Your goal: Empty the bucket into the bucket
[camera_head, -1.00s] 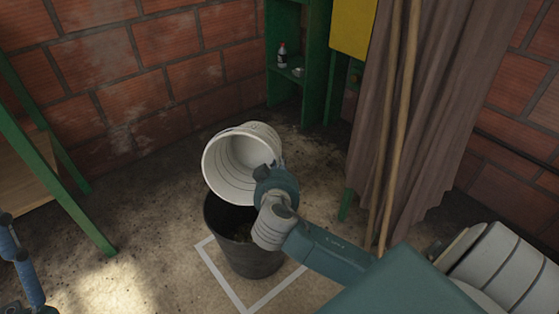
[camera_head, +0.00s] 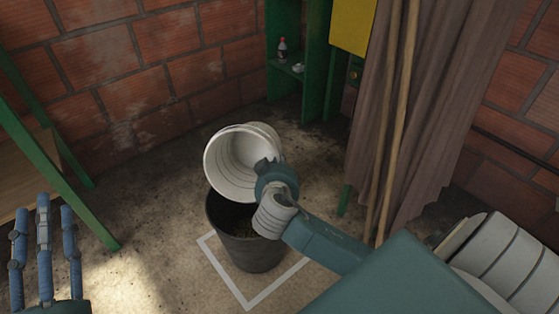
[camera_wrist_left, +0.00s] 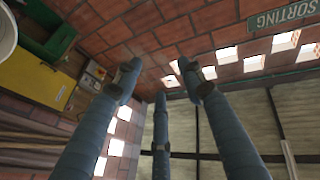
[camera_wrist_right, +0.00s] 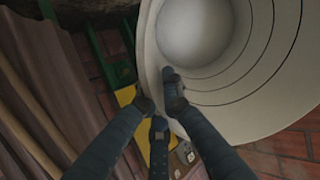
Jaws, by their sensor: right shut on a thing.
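A white bucket (camera_head: 236,157) is tilted on its side above a black bucket (camera_head: 243,236), its mouth facing left and towards me. The white bucket looks empty inside. The black bucket stands upright on the floor, with some dark brownish matter inside. My right gripper (camera_head: 268,172) is shut on the white bucket's rim; in the right wrist view its fingers (camera_wrist_right: 163,100) straddle the rim of the white bucket (camera_wrist_right: 255,80). My left gripper (camera_head: 44,228) is open and empty at the lower left; its fingers spread apart in the left wrist view (camera_wrist_left: 160,85).
A white line square (camera_head: 250,300) is marked on the floor around the black bucket. A green-legged table (camera_head: 75,190) stands at the left. A green shelf (camera_head: 300,90) holds a bottle (camera_head: 282,50). A brown curtain (camera_head: 440,100) and wooden poles (camera_head: 390,130) are at the right.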

